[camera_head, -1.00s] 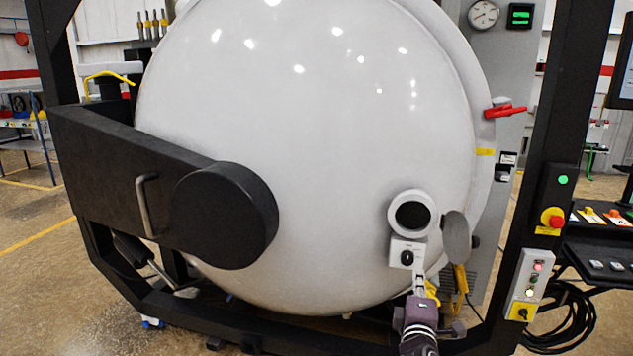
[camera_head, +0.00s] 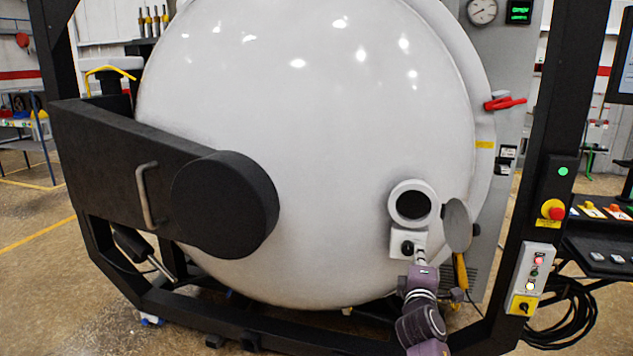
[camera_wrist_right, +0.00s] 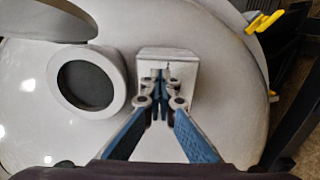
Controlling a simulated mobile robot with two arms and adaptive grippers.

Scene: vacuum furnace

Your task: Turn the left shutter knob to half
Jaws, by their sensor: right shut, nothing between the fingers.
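The shutter knob (camera_head: 407,247) is a small black knob on a white box (camera_head: 398,240) below the round viewport (camera_head: 413,206) on the furnace door. My right gripper (camera_head: 418,253) is at the box, just right of the knob in the head view. In the right wrist view my right gripper (camera_wrist_right: 161,80) has its fingertips together in front of the white box (camera_wrist_right: 188,68). They hide most or all of the knob there, so I cannot tell its angle or whether they touch it. My left gripper is in neither view.
A grey shutter disc (camera_head: 458,225) stands out beside the viewport, close to my right arm. The big white door (camera_head: 310,150) curves behind. A black frame post (camera_head: 545,130) with a control box (camera_head: 531,280) stands at the right. A black hinge arm (camera_head: 130,170) crosses the left.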

